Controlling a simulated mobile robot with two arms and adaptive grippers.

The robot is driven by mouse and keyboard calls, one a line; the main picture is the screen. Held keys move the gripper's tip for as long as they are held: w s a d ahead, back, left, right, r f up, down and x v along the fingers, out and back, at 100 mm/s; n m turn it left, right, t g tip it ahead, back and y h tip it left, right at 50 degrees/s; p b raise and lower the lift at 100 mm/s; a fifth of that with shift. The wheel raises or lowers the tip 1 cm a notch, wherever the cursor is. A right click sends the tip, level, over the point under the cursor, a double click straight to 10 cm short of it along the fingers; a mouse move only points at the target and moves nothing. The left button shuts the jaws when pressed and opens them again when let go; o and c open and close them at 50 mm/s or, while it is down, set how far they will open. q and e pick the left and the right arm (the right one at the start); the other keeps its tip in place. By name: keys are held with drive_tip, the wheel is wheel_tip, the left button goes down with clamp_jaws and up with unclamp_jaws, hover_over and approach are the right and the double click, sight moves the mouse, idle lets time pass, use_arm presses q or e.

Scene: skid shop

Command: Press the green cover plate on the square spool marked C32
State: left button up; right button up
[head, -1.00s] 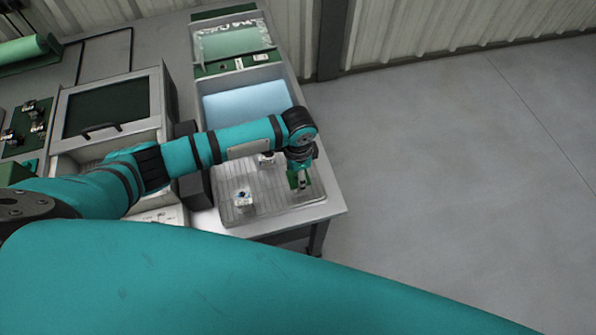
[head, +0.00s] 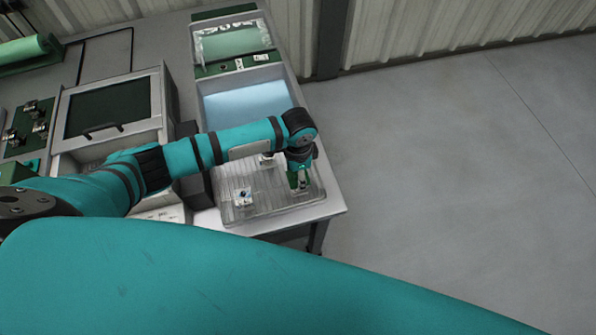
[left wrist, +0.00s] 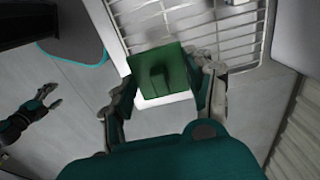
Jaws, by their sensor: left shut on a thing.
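My left gripper (head: 300,183) is above the right end of the wire-racked tray. In the left wrist view my left gripper (left wrist: 164,82) has its fingers shut on the sides of a square green cover plate (left wrist: 160,72). The plate shows in the head view (head: 293,180) as a small green patch. A small white spool (head: 243,197) with a dark top stands on the tray's left part. A second small white piece (head: 267,159) is partly hidden by my left arm. No C32 mark is readable. My right gripper (left wrist: 44,98) appears open and empty at the left of the left wrist view.
The clear-rimmed tray (head: 262,218) sits at the bench's front right corner. Behind it is a pale blue bin (head: 245,100). A dark-windowed box (head: 108,105) and a green board with fittings (head: 28,128) stand left. The floor right of the bench is clear.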

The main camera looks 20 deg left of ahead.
use_arm(q)
drive_tip(key=shift+f, duration=0.5)
idle(1.0)
drive_tip(key=shift+f+p, duration=0.2)
drive_tip(key=shift+p, duration=0.2)
drive_tip(key=o, duration=0.8)
drive_tip(key=shift+o, duration=0.6)
drive_tip(key=o, duration=0.3)
